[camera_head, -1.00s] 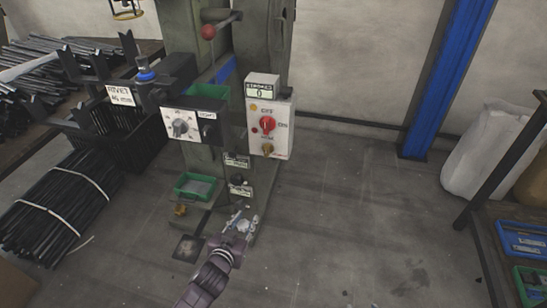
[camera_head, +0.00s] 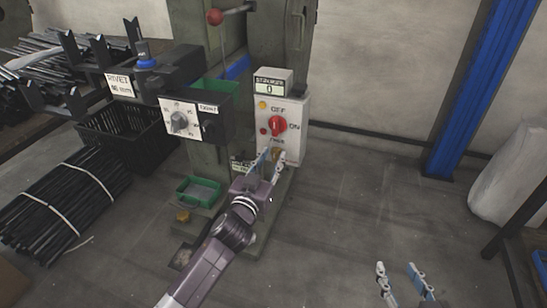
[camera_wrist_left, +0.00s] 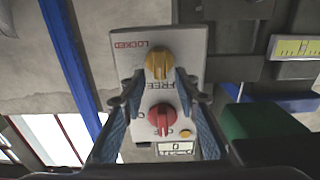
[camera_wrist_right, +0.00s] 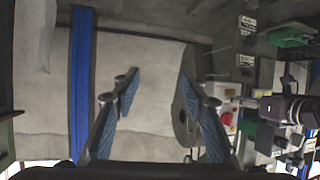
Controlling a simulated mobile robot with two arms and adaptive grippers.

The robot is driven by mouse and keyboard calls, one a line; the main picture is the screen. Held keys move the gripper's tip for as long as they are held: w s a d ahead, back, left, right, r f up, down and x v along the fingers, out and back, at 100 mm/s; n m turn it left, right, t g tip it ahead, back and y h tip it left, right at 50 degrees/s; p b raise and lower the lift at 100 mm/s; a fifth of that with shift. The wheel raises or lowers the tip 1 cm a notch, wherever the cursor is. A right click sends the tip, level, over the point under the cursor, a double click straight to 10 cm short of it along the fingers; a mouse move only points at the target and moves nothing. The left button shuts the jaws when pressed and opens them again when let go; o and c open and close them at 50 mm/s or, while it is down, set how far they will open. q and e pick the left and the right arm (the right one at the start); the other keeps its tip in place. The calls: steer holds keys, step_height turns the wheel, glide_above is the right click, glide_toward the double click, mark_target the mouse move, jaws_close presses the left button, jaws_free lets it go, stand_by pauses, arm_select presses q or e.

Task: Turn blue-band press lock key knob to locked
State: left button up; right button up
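The press control box (camera_head: 297,115) is white with a red switch knob (camera_head: 278,126). In the left wrist view, upside down, the yellow lock key knob (camera_wrist_left: 159,65) sits between a LOCKED label (camera_wrist_left: 130,45) and a FREE label (camera_wrist_left: 158,86). Its grip ridge looks roughly upright in that picture; its exact setting is unclear. My left gripper (camera_head: 268,162) is open, its fingertips in front of the panel on either side of the yellow knob, apparently not touching it. In the head view the fingers partly hide the knob. My right gripper (camera_head: 400,280) is open and empty over the floor.
A second dark box with a grey dial (camera_head: 179,122) is left of the control box. A green tray (camera_head: 199,191) sits low on the press base. A red-ball lever (camera_head: 215,17) is above. A blue post (camera_head: 470,90) stands right; the floor between is clear.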

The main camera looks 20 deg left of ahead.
arm_select(q)
steer(key=shift+w, duration=0.7)
jaws_close()
arm_select(e)
steer(key=shift+w+a+r+t, duration=0.2)
steer(key=shift+w+r+t, duration=0.15)
steer(key=shift+r, duration=0.35)
